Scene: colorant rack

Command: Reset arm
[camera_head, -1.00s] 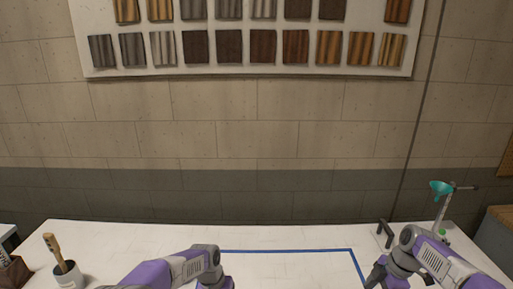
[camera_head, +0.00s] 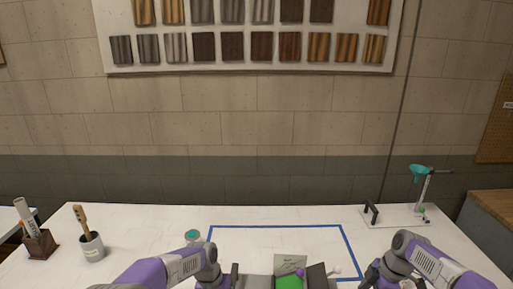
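My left arm comes in from the lower left and my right arm from the lower right, both purple and grey. The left gripper's wrist is near the lower middle and the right gripper's wrist is at the lower right. The fingertips of both are cut off or cannot be made out, so I cannot tell their opening. Between the arms, at the bottom edge, are a green item (camera_head: 289,282) with a purple knob (camera_head: 300,272), a small card (camera_head: 290,263) and dark blocks (camera_head: 316,275). Whether a gripper touches any of them is unclear.
The white table (camera_head: 150,230) carries a blue taped outline (camera_head: 275,227). A cup with a brush (camera_head: 92,248) and a brown holder (camera_head: 40,244) stand left. A small teal-lidded container (camera_head: 192,236) is near my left arm. A stand with a teal funnel (camera_head: 420,173) is at the back right.

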